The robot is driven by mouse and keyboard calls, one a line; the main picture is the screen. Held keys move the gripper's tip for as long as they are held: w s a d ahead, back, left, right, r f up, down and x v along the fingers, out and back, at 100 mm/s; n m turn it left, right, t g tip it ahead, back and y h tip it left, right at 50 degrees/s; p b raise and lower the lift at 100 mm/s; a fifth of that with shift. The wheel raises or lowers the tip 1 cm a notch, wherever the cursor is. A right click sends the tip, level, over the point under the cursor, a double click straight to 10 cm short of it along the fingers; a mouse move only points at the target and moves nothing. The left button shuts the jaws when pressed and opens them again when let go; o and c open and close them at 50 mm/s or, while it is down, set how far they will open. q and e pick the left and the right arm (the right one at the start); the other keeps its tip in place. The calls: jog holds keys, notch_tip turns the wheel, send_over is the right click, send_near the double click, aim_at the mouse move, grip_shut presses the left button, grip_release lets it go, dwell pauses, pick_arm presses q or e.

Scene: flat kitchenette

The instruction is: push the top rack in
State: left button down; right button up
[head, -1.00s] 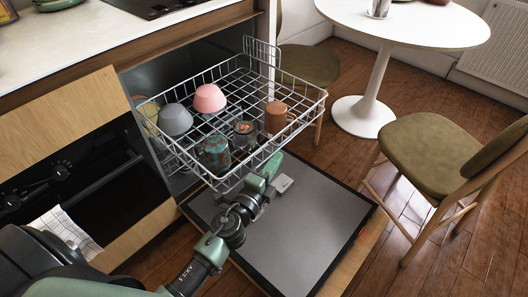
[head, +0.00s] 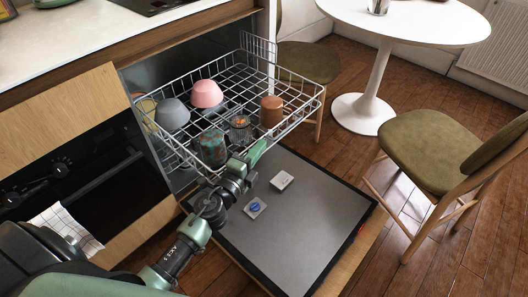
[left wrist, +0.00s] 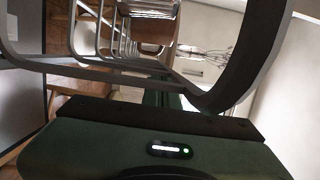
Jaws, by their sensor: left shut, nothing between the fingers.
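The top rack (head: 297,118) is a grey wire basket pulled part-way out of the dishwasher, above the lowered door (head: 300,225). It holds a pink bowl (head: 207,93), a grey bowl (head: 172,114), a teal-brown cup (head: 212,147), a brown cup (head: 271,111) and a small dark glass (head: 240,129). My left gripper (head: 256,152) is shut and empty at the rack's near front edge; whether it touches the wires is unclear. In the left wrist view, rack wires (left wrist: 100,62) run close ahead of the gripper. My right gripper is out of view.
Two small tablets or labels, one white (head: 282,180) and one blue-and-white (head: 255,207), lie on the door. A chair (head: 440,165) and a round white table (head: 400,20) stand to the right. An oven with a towel (head: 66,228) is at left.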

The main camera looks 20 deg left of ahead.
pick_arm(q)
jog(key=w+a, duration=0.1)
jog(key=a, duration=0.3)
jog(key=w+a+b, duration=0.1)
jog(key=w+a, duration=0.1)
jog(key=a, duration=0.2)
jog(key=w+a+b, duration=0.1)
jog(key=a, duration=0.4)
jog(key=shift+w, duration=0.25)
jog(key=b, duration=0.2)
send_over(211, 128)
jog(key=d, duration=0.1)
jog(key=shift+s+d, duration=0.2)
jog(key=shift+s, duration=0.15)
jog(key=shift+w+a, duration=0.2)
jog(key=shift+a, duration=0.4)
jog(key=shift+w+a, duration=0.1)
jog(key=shift+a, duration=0.15)
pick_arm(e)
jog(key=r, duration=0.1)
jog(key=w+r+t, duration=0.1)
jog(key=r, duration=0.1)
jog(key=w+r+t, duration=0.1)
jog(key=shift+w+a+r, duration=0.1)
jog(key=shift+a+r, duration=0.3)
pick_arm(q)
jog(key=shift+d, duration=0.1)
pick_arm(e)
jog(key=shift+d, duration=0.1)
